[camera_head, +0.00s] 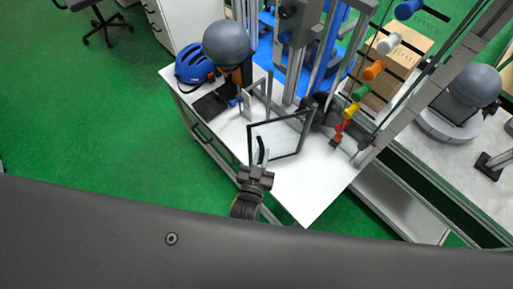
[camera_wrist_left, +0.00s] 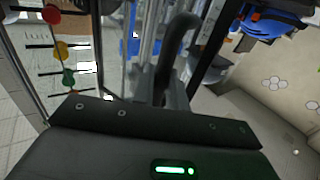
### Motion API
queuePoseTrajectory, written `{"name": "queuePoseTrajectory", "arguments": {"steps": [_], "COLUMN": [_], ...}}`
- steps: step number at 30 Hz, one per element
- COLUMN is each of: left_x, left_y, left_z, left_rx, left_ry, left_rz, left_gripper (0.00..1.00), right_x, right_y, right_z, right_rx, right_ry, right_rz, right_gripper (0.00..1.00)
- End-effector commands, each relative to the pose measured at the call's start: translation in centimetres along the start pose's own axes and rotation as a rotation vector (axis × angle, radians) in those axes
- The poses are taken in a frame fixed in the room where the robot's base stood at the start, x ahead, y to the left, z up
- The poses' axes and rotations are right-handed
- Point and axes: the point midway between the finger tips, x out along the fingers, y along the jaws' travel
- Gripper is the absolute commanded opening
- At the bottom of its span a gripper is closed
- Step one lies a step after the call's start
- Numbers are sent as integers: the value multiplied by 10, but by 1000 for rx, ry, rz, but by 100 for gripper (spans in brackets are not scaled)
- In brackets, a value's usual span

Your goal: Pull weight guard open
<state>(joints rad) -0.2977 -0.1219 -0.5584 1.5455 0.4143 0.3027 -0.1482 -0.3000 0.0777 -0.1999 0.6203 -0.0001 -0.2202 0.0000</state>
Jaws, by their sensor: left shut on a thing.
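The weight guard (camera_head: 301,137) is a clear panel in a dark frame, standing at an angle above the white table in the head view. Its dark curved handle (camera_head: 261,143) is on the near left side of the panel. My left gripper (camera_head: 259,163) is at this handle and shut on it. In the left wrist view the handle (camera_wrist_left: 174,45) rises as a dark curve from between the fingers of my left gripper (camera_wrist_left: 170,92). The fingertips are partly hidden there. My right gripper is in neither view.
The drop tower's metal column (camera_head: 296,70) stands behind the guard. A grey ball-shaped head (camera_head: 228,42) and a blue helmet (camera_head: 194,64) are at the left. Coloured knobs (camera_head: 374,70) line a rail at the right. The white table's (camera_head: 309,190) front corner is clear.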

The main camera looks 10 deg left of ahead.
Motion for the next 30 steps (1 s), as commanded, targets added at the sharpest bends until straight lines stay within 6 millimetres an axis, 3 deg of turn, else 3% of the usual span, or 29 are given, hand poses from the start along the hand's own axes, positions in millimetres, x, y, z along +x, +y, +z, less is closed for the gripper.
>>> {"name": "queuePoseTrajectory", "arguments": {"steps": [17, 18, 22, 30], "left_x": [-4, -4, -4, -4], "left_y": [7, 7, 6, 6], "left_z": [-1, -1, -1, 0], "left_rx": [-3, -3, -3, -2], "left_ry": [1, 1, 1, 1], "left_rz": [6, 6, 5, 3], "left_gripper": [0, 17, 33, 33], "right_x": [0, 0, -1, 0], "right_y": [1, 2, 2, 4], "right_z": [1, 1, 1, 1], "right_rx": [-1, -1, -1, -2], "right_ry": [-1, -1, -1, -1], "right_rz": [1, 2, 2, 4], "right_gripper": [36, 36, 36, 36]}}
